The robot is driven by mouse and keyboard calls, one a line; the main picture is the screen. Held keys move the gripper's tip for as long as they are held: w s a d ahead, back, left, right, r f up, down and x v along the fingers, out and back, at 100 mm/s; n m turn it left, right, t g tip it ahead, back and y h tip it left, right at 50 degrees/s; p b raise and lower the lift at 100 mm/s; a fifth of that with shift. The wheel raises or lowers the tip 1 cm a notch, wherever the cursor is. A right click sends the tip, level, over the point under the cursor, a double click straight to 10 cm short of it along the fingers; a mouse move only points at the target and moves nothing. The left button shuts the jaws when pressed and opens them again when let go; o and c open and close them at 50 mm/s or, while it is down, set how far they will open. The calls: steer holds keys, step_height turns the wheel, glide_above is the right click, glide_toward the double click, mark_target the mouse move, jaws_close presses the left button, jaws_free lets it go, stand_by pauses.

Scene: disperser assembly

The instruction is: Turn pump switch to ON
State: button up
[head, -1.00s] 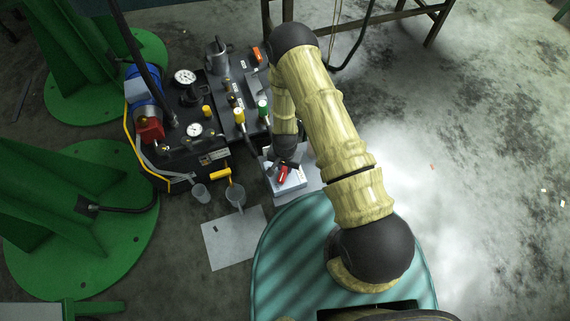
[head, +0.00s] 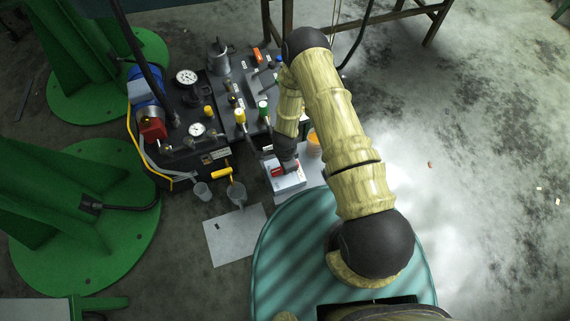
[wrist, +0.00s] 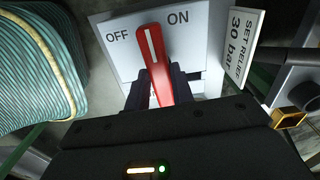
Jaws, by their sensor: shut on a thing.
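The pump switch is a red lever (wrist: 154,60) on a white panel (wrist: 118,62) marked OFF at left and ON at right.
A plate reading SET RELIEF 30 bar (wrist: 243,45) stands right of the switch. A black pump unit (head: 190,150) with gauges and colored valves is left of my arm. A clear cup (head: 237,194) and white sheet (head: 232,237) lie nearby. An orange-topped container (head: 314,142) stands beside the arm.

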steer(key=shift+m, duration=0.4)
steer(key=o, duration=1)
steer(key=shift+r, duration=0.15)
step_height(320, 180, up, 17)
steer(key=p, duration=0.3)
steer(key=shift+r+p, duration=0.1)
steer(key=shift+p, duration=0.25)
